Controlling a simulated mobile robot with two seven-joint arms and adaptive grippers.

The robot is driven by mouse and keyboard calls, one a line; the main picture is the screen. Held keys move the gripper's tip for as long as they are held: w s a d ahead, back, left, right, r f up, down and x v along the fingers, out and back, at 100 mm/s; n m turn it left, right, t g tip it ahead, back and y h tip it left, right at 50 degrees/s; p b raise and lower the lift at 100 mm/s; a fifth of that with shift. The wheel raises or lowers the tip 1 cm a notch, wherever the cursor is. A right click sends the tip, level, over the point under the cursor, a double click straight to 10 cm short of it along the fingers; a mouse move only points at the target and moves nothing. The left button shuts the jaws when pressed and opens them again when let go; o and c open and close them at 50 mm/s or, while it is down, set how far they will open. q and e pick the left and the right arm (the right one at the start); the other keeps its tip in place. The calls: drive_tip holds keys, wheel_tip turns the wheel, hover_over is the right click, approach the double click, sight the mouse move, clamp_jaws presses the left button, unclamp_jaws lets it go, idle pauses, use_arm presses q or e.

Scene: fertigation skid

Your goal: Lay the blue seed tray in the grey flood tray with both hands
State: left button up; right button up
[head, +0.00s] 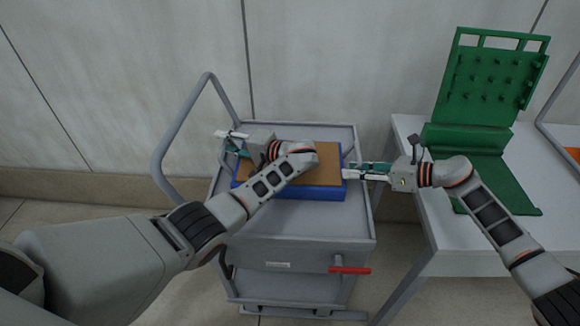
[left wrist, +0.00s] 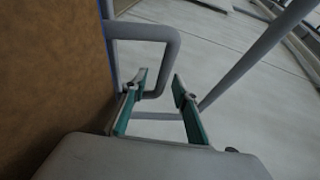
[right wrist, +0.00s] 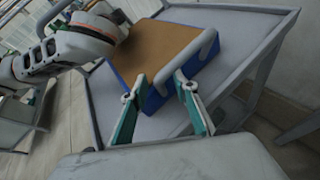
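The blue seed tray (head: 318,193) with a brown fill lies flat on the trolley top. It has a grey handle on each short side. My left gripper (head: 229,142) is open at the left handle; in the left wrist view that handle (left wrist: 172,50) shows just beyond and partly between the open fingers (left wrist: 160,80). My right gripper (head: 349,170) is open at the tray's right side. In the right wrist view the right handle (right wrist: 208,45) runs ahead of the open fingers (right wrist: 160,77). My left forearm hides part of the tray. I cannot make out a grey flood tray.
The grey trolley (head: 300,222) has a tall push rail (head: 165,140) on the left and a red lever (head: 350,270) in front. A white table (head: 455,222) stands to the right with a green pegged stand (head: 490,90) on it. A gap separates trolley and table.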

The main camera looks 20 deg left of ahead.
use_arm(q)
drive_tip(key=shift+a, duration=0.15)
use_arm(e)
drive_tip(key=shift+a, duration=0.1)
use_arm(q)
drive_tip(key=shift+c, duration=0.5)
use_arm(e)
drive_tip(key=shift+c, duration=0.5)
use_arm(q)
clamp_jaws()
use_arm(e)
clamp_jaws()
use_arm(q)
drive_tip(key=shift+r, duration=0.1)
use_arm(e)
drive_tip(key=shift+w+r, duration=0.1)
